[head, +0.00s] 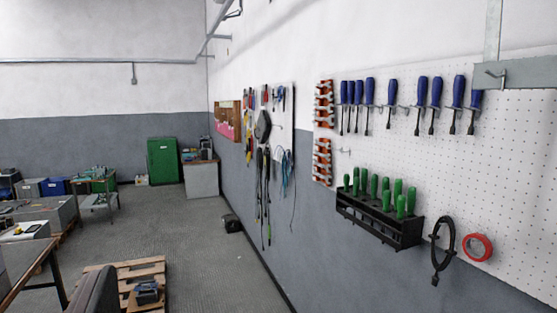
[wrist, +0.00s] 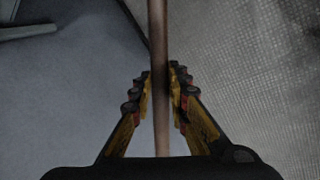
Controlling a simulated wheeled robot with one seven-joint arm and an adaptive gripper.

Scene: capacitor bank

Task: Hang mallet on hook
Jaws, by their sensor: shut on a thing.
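In the wrist view my gripper (wrist: 161,76) is shut on a brown, wood-like handle (wrist: 158,30), which I take to be the mallet's. The handle runs upright through the middle of the picture between the two yellow and black fingers. The mallet's head is out of sight. Neither the gripper nor the mallet shows in the head view. In the head view a metal hook (head: 497,76) sticks out from a grey bar at the upper right. A small bare hook (head: 345,151) is on the white pegboard (head: 520,200). I cannot tell which hook is meant.
Blue screwdrivers (head: 421,104) hang along the pegboard. A black rack (head: 382,220) with green-handled tools juts out below them. A black looped tool (head: 441,250) and a red tape roll (head: 478,247) hang beside it. A pallet (head: 150,270) lies at lower left. Floor along the wall is mostly clear.

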